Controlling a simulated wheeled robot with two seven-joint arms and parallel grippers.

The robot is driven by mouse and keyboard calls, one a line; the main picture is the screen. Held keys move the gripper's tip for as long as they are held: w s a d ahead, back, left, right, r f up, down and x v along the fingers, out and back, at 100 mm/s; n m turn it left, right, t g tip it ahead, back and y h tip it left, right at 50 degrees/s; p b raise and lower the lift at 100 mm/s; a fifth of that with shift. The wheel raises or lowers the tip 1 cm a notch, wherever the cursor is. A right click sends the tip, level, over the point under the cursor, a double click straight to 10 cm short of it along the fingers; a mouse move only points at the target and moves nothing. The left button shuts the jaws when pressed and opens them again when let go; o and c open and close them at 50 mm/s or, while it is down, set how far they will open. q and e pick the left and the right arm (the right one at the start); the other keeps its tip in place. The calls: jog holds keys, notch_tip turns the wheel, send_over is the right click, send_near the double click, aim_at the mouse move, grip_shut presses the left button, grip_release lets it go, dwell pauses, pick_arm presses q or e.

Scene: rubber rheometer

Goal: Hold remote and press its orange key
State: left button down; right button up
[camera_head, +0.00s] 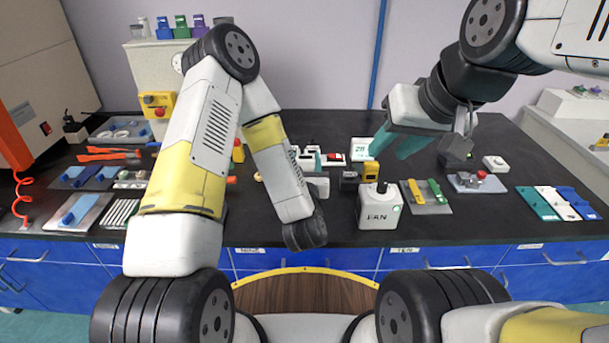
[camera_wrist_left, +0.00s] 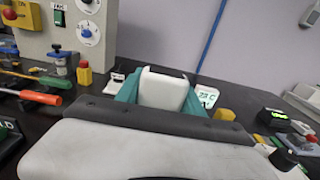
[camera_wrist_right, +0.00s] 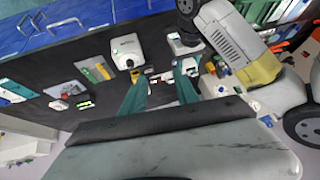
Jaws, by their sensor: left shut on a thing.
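My left gripper (camera_head: 313,172) is shut on a white block-like thing (camera_wrist_left: 163,88), which fills the gap between its teal fingers in the left wrist view. This looks like the remote with its plain side toward that camera. No orange key shows on that side, and in the head view the gripper partly hides the held thing. My right gripper (camera_head: 397,142) is to the right of the left one, above the bench, pointing down and left. Its teal fingers are apart and empty in the right wrist view (camera_wrist_right: 160,92).
A white box marked FAN (camera_head: 379,208) stands at the front, below the right gripper. A white display (camera_head: 362,149) stands behind it. A plate with green and yellow bars (camera_head: 426,196) lies to the right. Orange-handled tools (camera_head: 108,154) lie at the left. The bench's front strip is clear.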

jog(key=shift+c, duration=0.3)
grip_shut()
dwell(1.6)
